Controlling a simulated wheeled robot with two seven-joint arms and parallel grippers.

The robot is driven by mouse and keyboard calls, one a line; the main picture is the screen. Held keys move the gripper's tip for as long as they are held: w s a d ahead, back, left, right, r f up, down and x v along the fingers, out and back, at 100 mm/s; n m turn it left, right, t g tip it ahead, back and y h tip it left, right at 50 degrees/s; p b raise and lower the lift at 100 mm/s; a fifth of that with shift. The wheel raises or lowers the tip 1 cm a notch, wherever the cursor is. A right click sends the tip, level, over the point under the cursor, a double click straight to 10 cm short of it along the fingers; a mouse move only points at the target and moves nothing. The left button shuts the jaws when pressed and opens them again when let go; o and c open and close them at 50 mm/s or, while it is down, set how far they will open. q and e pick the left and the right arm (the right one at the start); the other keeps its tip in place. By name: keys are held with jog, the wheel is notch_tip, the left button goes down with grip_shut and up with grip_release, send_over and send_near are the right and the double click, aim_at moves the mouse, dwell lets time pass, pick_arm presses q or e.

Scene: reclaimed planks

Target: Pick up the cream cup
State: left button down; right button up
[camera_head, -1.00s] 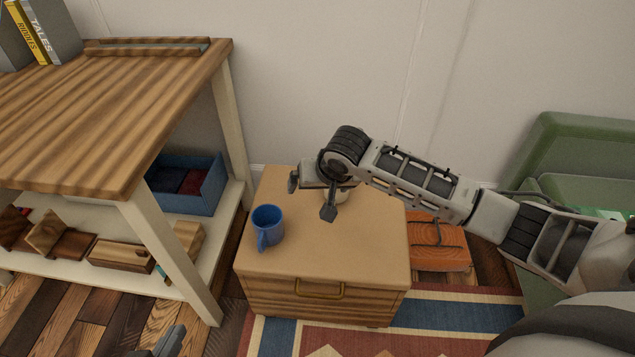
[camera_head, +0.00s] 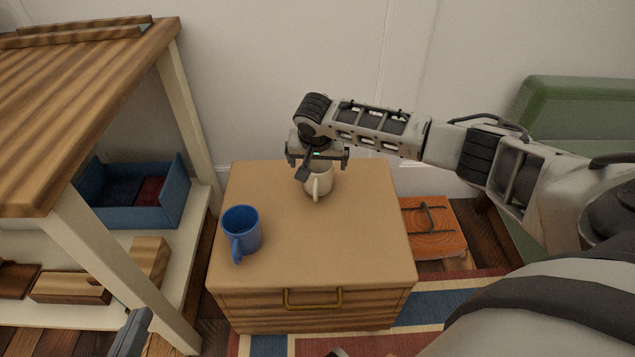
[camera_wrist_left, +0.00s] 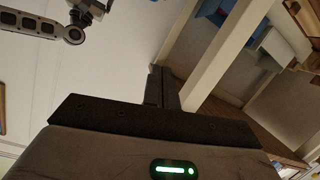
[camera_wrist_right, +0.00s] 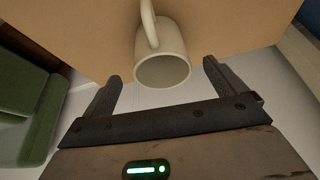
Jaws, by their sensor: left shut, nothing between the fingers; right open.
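The cream cup (camera_head: 321,180) stands upright on the small cabinet (camera_head: 285,253), its handle toward me. My right gripper (camera_head: 320,166) is open just above it and hides part of its rim. In the right wrist view the cup (camera_wrist_right: 163,62) shows its open mouth between and beyond the two spread fingertips (camera_wrist_right: 162,72), with a gap to each; nothing is gripped. My left gripper (camera_head: 132,335) is at the bottom left of the head view, away from the cup. In the left wrist view its fingers (camera_wrist_left: 161,88) are shut together and empty.
A blue mug (camera_head: 242,231) stands on the cabinet's left front part. A wooden shelf unit (camera_head: 110,262) with a blue bin (camera_head: 135,195) is to the left. An orange case (camera_head: 433,228) and a green seat (camera_head: 575,110) are to the right. The cabinet's right front top is clear.

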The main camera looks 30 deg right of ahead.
aim_at(317, 170)
jog(key=b+x, duration=0.3)
jog(key=x, duration=0.1)
jog(key=shift+f, duration=0.45)
jog(key=shift+w+f, duration=0.15)
jog(key=shift+f, duration=0.05)
pick_arm(q)
jog(key=shift+w+d+r+n+t+h, duration=0.15)
jog(key=shift+d+r+n+t+h, duration=0.35)
jog(key=shift+r+n+h, duration=0.1)
pick_arm(e)
jog(key=shift+r, duration=0.1)
jog(key=c, duration=1.2)
